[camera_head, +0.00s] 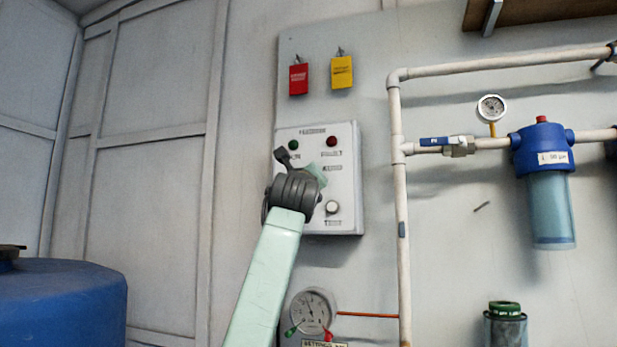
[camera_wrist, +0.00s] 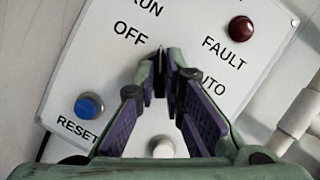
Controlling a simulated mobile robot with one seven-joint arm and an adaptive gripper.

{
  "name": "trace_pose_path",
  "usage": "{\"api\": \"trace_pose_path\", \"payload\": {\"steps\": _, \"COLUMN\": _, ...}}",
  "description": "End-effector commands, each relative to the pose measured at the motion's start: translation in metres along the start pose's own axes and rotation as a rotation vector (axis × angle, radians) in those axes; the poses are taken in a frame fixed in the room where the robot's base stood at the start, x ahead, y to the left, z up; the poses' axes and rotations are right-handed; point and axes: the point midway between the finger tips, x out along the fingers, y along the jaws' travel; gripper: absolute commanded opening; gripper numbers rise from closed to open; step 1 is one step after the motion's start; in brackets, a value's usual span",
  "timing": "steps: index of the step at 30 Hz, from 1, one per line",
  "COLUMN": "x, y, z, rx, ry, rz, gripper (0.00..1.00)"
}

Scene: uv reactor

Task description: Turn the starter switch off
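The starter switch is on the white control panel (camera_head: 345,190), between the OFF and AUTO labels in the wrist view. My gripper and arm hide the switch almost wholly, so its setting cannot be read. My gripper (camera_wrist: 165,72) is at the panel face, its purple-padded fingers close together at the tips where the switch sits. A thin light sliver shows by the tips, but I cannot tell whether they grip the switch. In the head view my gripper (camera_head: 318,173) covers the panel's middle.
The panel carries a red FAULT lamp (camera_wrist: 241,29), a blue RESET button (camera_wrist: 88,106), a green lamp (camera_head: 293,145) and a pale knob (camera_head: 332,207). Red (camera_head: 298,79) and yellow (camera_head: 342,72) tags hang above. A white pipe (camera_head: 403,250) stands right; a blue barrel (camera_head: 65,300) is lower left.

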Motion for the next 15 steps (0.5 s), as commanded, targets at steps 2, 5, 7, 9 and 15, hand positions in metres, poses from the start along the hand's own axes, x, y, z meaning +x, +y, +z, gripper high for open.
{"api": "trace_pose_path", "payload": {"steps": 2, "x": 0.0003, "y": 0.0003, "z": -0.0008, "rx": 0.000, "ry": 0.001, "rz": 0.000, "gripper": 0.18}}
{"api": "trace_pose_path", "payload": {"steps": 5, "x": 0.0003, "y": 0.0001, "z": -0.0008, "rx": 0.001, "ry": 0.001, "rz": 0.000, "gripper": 0.24}}
{"api": "trace_pose_path", "payload": {"steps": 7, "x": 0.0003, "y": -0.0001, "z": -0.0008, "rx": 0.001, "ry": 0.001, "rz": 0.000, "gripper": 0.28}}
{"api": "trace_pose_path", "payload": {"steps": 9, "x": 0.0002, "y": -0.0003, "z": -0.0007, "rx": 0.001, "ry": 0.001, "rz": -0.001, "gripper": 0.28}}
{"api": "trace_pose_path", "payload": {"steps": 15, "x": -0.0001, "y": -0.0003, "z": -0.0002, "rx": 0.002, "ry": 0.000, "rz": -0.001, "gripper": 0.28}}
